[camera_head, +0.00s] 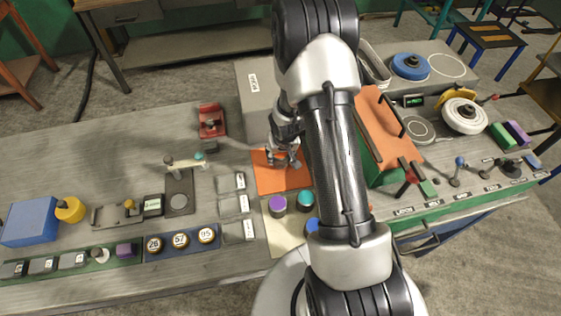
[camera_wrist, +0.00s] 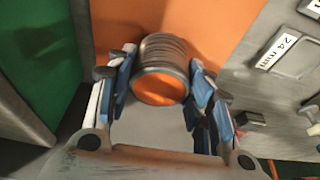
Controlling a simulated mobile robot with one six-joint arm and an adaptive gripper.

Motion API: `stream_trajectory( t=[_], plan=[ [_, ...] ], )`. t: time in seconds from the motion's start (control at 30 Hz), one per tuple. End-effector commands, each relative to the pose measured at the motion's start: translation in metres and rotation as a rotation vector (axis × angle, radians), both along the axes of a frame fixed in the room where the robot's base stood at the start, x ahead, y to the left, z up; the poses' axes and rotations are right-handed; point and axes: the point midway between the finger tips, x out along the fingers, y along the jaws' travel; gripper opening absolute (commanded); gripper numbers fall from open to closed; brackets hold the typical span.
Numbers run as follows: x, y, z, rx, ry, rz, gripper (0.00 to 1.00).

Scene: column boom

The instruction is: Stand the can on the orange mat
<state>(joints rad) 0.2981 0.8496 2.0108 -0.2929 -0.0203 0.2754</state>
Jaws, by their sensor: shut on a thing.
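The can (camera_wrist: 160,68) is a ribbed metal cylinder whose near end shows orange inside a metal rim. It is between the blue-padded fingers of my gripper (camera_wrist: 160,88), which is shut on it. The orange mat (camera_wrist: 115,22) lies behind the can in the wrist view. In the head view my gripper (camera_head: 283,158) is over the upper part of the orange mat (camera_head: 268,182), and the can is mostly hidden by the fingers. I cannot tell whether the can's base touches the mat.
A grey box (camera_head: 257,85) stands close behind the mat. A green box with an orange top (camera_head: 385,130) is to the right. Purple (camera_head: 277,204) and teal (camera_head: 305,199) cylinders stand just in front of the mat. A red clamp (camera_head: 211,120) is to the left.

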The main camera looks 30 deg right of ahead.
Motion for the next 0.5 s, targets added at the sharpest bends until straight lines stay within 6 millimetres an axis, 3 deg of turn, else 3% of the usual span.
stream_trajectory(
  t=[0.03, 0.13, 0.5],
  plan=[
    [0.0001, 0.0, -0.0139, 0.0, 0.0, 0.0, 0.13],
    [0.0002, -0.0001, -0.0227, 0.0, -0.001, 0.0, 0.13],
    [0.0003, -0.0001, -0.0236, 0.0, -0.001, 0.0, 0.13]
  ],
)
